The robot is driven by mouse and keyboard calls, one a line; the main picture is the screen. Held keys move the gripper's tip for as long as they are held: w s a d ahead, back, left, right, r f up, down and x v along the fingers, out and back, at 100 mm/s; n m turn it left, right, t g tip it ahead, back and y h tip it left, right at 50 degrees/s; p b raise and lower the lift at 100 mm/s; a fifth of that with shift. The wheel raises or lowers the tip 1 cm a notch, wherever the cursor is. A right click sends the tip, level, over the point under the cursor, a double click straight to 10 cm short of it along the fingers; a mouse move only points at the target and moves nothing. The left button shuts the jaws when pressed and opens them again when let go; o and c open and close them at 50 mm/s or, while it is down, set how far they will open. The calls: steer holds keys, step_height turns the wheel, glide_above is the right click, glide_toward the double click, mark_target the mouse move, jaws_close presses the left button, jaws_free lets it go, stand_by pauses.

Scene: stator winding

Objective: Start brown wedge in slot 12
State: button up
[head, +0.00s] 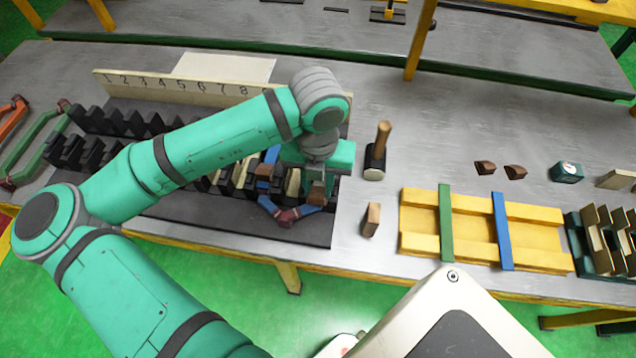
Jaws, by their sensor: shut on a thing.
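The stator (90,152) is a row of black teeth on a dark base, with a numbered board (135,82) behind it. The board shows 1 to about 8; higher numbers, including 12, are hidden behind my arm. My gripper (316,186) is at the right end of the stator, pointing down and shut on a small brown piece, which looks like the brown wedge (317,194). Whether the wedge touches a slot cannot be told. A blue coil with a dark red end (287,215) lies in front of and beside the gripper. Cream liners (240,172) sit between some teeth.
A mallet (380,150) stands right of the stator, with a brown block (371,219) nearer. Two dark brown pieces (485,168) lie farther right. A yellow frame (420,220) with green and blue straps is at the right. Green and orange coils (30,145) lie far left.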

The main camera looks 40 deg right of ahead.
mark_target(319, 187)
steer(key=shift+w+d+f, duration=0.1)
steer(key=shift+w+d, duration=0.4)
steer(key=shift+d, duration=0.05)
stand_by(0.9)
steer(key=o, duration=1)
steer(key=shift+o, duration=0.7)
steer(key=shift+r, duration=0.25)
step_height(319, 187, up, 10)
steer(key=shift+r, duration=0.15)
